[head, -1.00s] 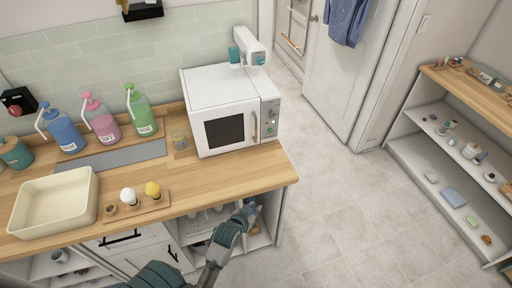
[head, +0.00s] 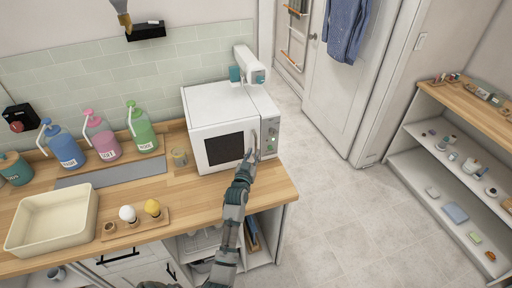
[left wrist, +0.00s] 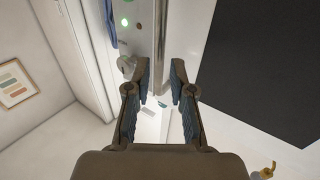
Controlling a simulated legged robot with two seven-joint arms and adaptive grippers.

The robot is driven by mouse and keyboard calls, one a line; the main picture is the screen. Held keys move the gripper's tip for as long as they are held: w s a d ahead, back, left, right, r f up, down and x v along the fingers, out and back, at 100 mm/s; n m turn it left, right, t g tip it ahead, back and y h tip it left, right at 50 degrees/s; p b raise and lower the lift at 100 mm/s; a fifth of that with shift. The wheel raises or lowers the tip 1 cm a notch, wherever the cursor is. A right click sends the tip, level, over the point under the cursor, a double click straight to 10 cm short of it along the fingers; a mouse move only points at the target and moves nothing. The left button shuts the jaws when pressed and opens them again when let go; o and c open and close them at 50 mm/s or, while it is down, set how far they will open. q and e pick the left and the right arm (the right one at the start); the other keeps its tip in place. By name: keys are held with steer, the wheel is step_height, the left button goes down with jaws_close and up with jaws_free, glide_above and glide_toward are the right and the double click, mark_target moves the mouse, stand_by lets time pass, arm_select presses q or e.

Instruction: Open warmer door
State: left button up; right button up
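The warmer (head: 221,97) is a white box on the wooden counter, with a dark window (head: 225,149) in its closed front door. The upright door handle (head: 256,138) is beside that strip. My left gripper (head: 250,160) is at the door's front, by the lower part of the handle. In the left wrist view the gripper (left wrist: 160,72) is open, its fingers apart, with the silver handle (left wrist: 163,40) in line with the gap. Contact cannot be told. My right gripper is not in view.
The floor (head: 340,215) to the right is clear.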

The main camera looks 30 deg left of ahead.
mark_target(256, 148)
arm_select(q)
steer(key=x, duration=0.4)
steer(key=shift+w+a, duration=0.15)
steer(key=shift+w, duration=0.25)
jaws_close()
